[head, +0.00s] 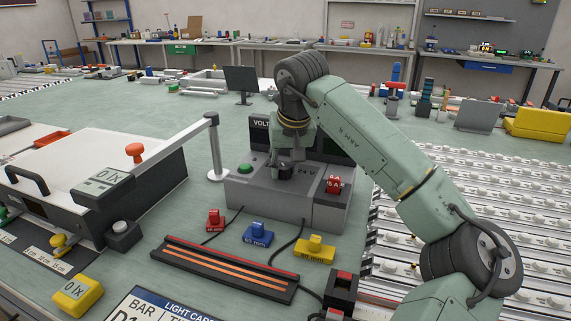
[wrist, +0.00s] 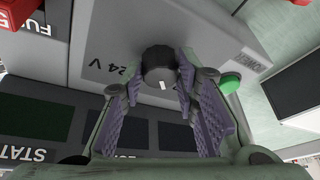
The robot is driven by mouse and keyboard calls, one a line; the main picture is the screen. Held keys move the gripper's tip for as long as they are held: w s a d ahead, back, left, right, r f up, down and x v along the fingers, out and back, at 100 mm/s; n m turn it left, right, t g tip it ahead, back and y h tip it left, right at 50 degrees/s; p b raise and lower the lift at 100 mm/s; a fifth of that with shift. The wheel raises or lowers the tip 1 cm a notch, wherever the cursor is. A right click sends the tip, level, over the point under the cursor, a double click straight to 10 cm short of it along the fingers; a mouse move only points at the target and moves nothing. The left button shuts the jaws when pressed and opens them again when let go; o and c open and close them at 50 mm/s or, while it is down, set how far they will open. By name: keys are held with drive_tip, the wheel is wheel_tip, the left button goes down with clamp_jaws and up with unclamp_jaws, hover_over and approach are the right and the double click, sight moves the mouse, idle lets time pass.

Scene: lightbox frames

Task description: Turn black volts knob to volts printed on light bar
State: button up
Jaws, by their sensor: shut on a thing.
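The black volts knob (wrist: 158,66) is between my gripper's ribbed pads in the wrist view; its white mark points toward the bottom of that picture. A "24 V" label (wrist: 108,70) is printed beside it, upside down. My gripper (wrist: 160,85) is shut on the knob. In the head view my gripper (head: 284,170) reaches down onto the grey supply box (head: 245,196) and mostly hides the knob. A dark bar with orange strips (head: 222,268) lies in front of the box; I cannot read any volts printed on it. A light card (head: 165,306) is cut off at the bottom edge.
A green button (head: 245,169) is left of my gripper on the box, and a red "5 A" piece (head: 334,185) is to its right. Red (head: 215,219), blue (head: 258,233) and yellow (head: 315,246) plugs lie in front, with cables. A roller conveyor (head: 480,210) is at right.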

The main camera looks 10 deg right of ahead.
clamp_jaws()
drive_tip(key=m, duration=0.2)
drive_tip(key=m+h+b, duration=0.1)
drive_tip(key=m, duration=0.1)
drive_tip(key=shift+a+h, duration=0.2)
drive_tip(key=shift+h, duration=0.1)
drive_tip(key=m, duration=0.1)
drive_tip(key=m+g+h, duration=0.1)
drive_tip(key=m, duration=0.1)
drive_tip(key=shift+w+a+r+m, duration=0.1)
drive_tip(key=shift+r+m, duration=0.05)
drive_tip(key=shift+m, duration=0.15)
drive_tip(key=m+p, duration=0.1)
drive_tip(key=m, duration=0.1)
drive_tip(key=m+g+h, duration=0.1)
drive_tip(key=m, duration=0.1)
drive_tip(key=shift+w+a+h+p, duration=0.1)
drive_tip(key=shift+a+h+p, duration=0.05)
drive_tip(key=shift+h+p, duration=0.2)
drive_tip(key=shift+w+m+g+p, duration=0.15)
drive_tip(key=shift+m+g+p, duration=0.7)
drive_tip(key=shift+m, duration=1.25)
drive_tip(key=shift+h, duration=0.25)
